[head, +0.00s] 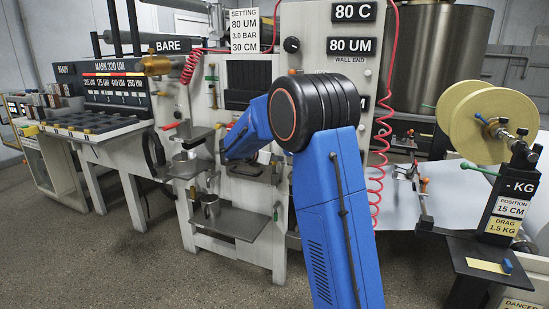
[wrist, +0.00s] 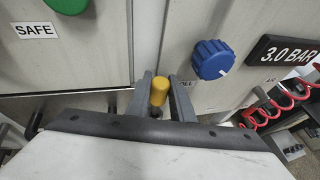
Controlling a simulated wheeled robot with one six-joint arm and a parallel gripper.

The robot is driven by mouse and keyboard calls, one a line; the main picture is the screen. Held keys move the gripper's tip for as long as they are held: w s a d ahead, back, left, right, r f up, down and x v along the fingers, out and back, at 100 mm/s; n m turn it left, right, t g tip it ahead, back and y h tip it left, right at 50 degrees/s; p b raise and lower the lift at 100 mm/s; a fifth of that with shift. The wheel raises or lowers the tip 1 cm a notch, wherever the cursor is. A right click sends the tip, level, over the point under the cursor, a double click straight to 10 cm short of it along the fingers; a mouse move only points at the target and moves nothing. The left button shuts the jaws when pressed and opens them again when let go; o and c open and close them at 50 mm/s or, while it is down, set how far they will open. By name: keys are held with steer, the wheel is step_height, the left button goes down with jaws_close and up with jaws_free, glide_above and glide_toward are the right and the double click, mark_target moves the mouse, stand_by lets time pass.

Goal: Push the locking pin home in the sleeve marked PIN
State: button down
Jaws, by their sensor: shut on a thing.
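In the wrist view, my gripper (wrist: 162,92) has its two grey fingers closed around a yellow cylindrical head (wrist: 159,91), which looks like the head of the locking pin. The head sits between the fingers, close in front of the grey machine panel. The sleeve and its PIN mark cannot be made out. How deep the pin sits is hidden by the gripper. In the head view, my blue arm reaches to the machine front and mostly hides my gripper.
In the wrist view, a blue knob (wrist: 212,60) is right of the fingers, beside a 3.0 BAR plate (wrist: 286,56). A SAFE label (wrist: 34,30) and a green knob (wrist: 67,4) are upper left. A red coiled hose (wrist: 262,115) hangs at the right.

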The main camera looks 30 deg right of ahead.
mark_target(274, 164)
steer(key=shift+f, duration=1.8)
steer(key=c, duration=1.5)
jaws_free()
steer(key=v, duration=1.7)
steer(key=shift+s+a, duration=0.15)
